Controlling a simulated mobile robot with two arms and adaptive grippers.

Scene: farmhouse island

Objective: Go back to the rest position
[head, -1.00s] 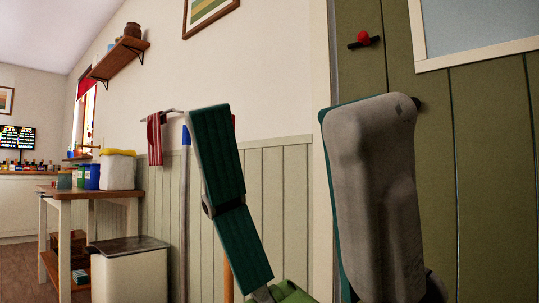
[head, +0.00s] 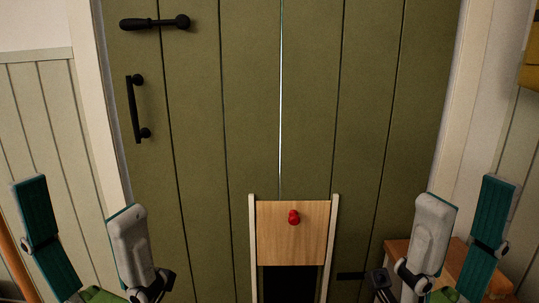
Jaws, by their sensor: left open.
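My arms fold up at the two lower corners of the head view. Each shows a teal link and a pale grey link. My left gripper (head: 160,284) is a dark shape at the bottom edge, left of the middle, largely cut off. My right gripper (head: 380,284) is a dark shape at the bottom edge on the right, and its jaws cannot be made out. I see nothing held in either. The arms stand on either side of a wooden panel (head: 290,245) with a red knob (head: 293,217).
A green plank door (head: 250,100) with a black pull handle (head: 133,108) and a black bar latch (head: 155,23) fills the middle. A wooden surface (head: 402,247) stands behind my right arm. A wooden pole (head: 10,258) is at the left edge.

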